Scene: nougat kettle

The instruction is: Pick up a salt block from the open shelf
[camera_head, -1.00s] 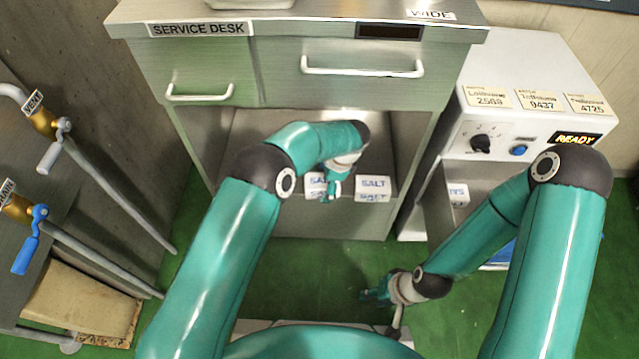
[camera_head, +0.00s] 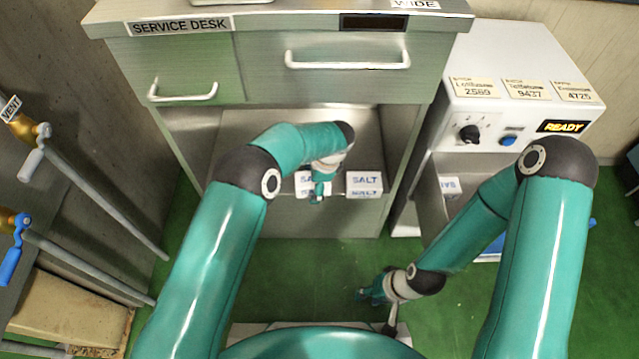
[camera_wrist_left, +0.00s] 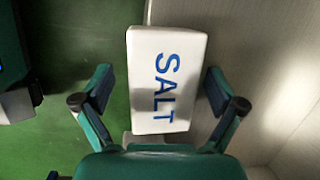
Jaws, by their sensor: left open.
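Two white salt blocks with blue SALT lettering sit side by side on the open shelf under the drawers: a left block (camera_head: 303,179) and a right block (camera_head: 364,184). My left gripper (camera_head: 317,193) is at the left block and partly covers it in the head view. In the left wrist view, a salt block (camera_wrist_left: 166,75) lies between the open fingers of my left gripper (camera_wrist_left: 160,95), with a visible gap on each side. My right gripper (camera_head: 372,292) hangs low over the green floor, away from the blocks; its fingers are too small to read.
The grey service desk (camera_head: 180,65) has handled drawers above the shelf (camera_head: 350,130). Valved pipes (camera_head: 105,185) stand at the left. Green floor is open before the desk.

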